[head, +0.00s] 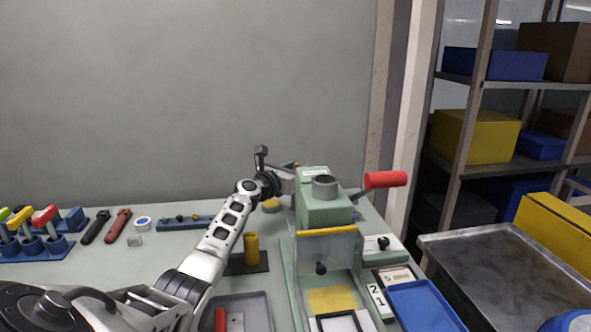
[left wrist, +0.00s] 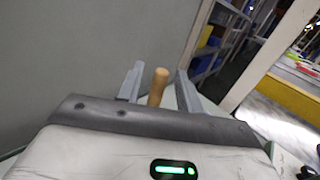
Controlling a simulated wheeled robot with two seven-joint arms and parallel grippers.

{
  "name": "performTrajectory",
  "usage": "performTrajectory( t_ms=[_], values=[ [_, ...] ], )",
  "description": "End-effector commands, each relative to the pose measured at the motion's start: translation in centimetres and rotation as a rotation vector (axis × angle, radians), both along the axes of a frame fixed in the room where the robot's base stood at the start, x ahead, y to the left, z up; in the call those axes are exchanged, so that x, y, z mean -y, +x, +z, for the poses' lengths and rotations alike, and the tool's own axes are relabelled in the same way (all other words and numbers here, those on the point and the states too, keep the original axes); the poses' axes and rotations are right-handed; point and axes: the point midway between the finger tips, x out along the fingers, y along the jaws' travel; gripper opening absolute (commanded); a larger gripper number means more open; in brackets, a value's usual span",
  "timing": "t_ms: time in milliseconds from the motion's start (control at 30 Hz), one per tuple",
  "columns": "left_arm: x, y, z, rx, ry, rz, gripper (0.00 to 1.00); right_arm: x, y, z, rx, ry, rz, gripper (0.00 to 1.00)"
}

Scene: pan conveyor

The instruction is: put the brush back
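My left gripper (head: 286,172) reaches over the back of the bench, beside the top of the green machine (head: 326,207), which hides part of it. In the left wrist view a round wooden handle (left wrist: 158,86), likely the brush's, stands between the two grey fingers of this gripper. A gap shows on each side of the handle, so the fingers look open around it. The handle's lower end is hidden behind the wrist, and no bristles show. My right gripper is in neither view.
A yellow cylinder (head: 251,248) stands on a dark plate below my left arm. The machine's red handle (head: 385,180) sticks out right. A blue tray (head: 424,306) lies at front right. A blue rack (head: 36,248) and tools lie left. A metal tray (head: 500,270) stands beyond the bench.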

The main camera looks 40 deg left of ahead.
Motion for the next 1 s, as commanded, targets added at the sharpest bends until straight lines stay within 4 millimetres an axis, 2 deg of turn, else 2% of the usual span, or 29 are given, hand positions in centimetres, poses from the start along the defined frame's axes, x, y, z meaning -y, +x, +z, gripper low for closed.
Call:
performTrajectory(
  t_ms=[233, 367, 500, 800, 1000],
  values=[
    [0.0, 0.0, 0.5, 0.001, 0.001, 0.0, 0.36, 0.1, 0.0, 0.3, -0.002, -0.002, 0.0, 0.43],
    [0.1, -1.1, 0.4, -0.002, 0.003, 0.0, 0.36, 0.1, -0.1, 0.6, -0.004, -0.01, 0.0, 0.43],
    [0.4, -3.4, 0.6, -0.003, 0.004, -0.001, 0.36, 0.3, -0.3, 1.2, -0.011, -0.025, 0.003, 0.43],
    [1.0, -9.2, 0.4, -0.003, 0.002, 0.0, 0.36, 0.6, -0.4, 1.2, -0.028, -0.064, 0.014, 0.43],
    [1.3, -11.5, 0.4, -0.001, -0.001, 0.0, 0.36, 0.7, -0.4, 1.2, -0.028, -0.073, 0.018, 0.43]
  ],
)
